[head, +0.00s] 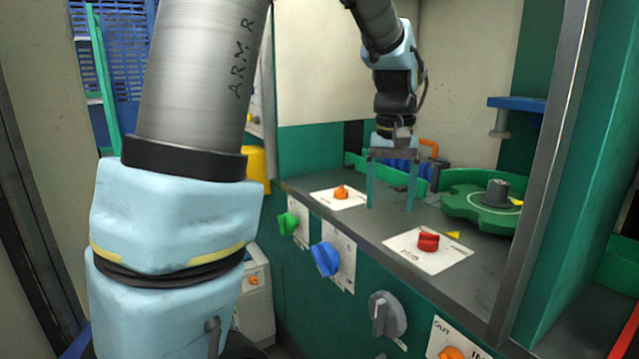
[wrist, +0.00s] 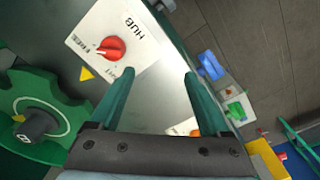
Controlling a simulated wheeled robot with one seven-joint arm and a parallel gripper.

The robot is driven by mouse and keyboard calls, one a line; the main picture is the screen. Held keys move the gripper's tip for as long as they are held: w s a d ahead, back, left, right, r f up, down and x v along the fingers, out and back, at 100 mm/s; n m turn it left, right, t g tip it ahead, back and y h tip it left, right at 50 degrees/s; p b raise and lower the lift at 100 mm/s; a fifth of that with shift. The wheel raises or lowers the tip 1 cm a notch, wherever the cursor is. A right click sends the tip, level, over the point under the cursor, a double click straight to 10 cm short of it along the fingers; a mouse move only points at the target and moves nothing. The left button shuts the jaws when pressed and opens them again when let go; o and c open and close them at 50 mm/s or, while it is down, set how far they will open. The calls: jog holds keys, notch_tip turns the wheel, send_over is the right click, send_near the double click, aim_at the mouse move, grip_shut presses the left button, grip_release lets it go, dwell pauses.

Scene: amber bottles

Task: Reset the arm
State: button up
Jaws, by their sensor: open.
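My gripper (head: 392,188) hangs from my arm with its fingers pointing down over the grey counter (head: 345,225). Its two green fingers are apart and nothing is between them. In the wrist view my gripper (wrist: 155,82) also shows spread and empty, with bare counter between the fingers. An orange knob on a white plate (head: 340,192) is left of the fingers in the head view. A red knob (head: 428,242) on another white plate is to their right and nearer; it also shows in the wrist view (wrist: 110,48).
A green lobed wheel (head: 465,208) with a grey hub sits right on the counter. Green (head: 288,222), blue (head: 325,258) and grey (head: 387,316) knobs stick out of the front panel. A grey post (head: 545,170) stands at right, with a blue shelf (head: 517,104) behind.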

jog(key=s+a+f, duration=0.2)
jog(key=a+f, duration=0.1)
jog(key=a, duration=0.4)
jog(key=s+a+f+n+t, duration=0.1)
jog(key=a+f, duration=0.3)
jog(key=a, duration=0.4)
jog(key=s+a+f, duration=0.3)
jog(key=a, duration=0.4)
jog(key=shift+s+a+f+n, duration=0.2)
jog(key=shift+a+f+n, duration=0.1)
jog(key=shift+a, duration=0.05)
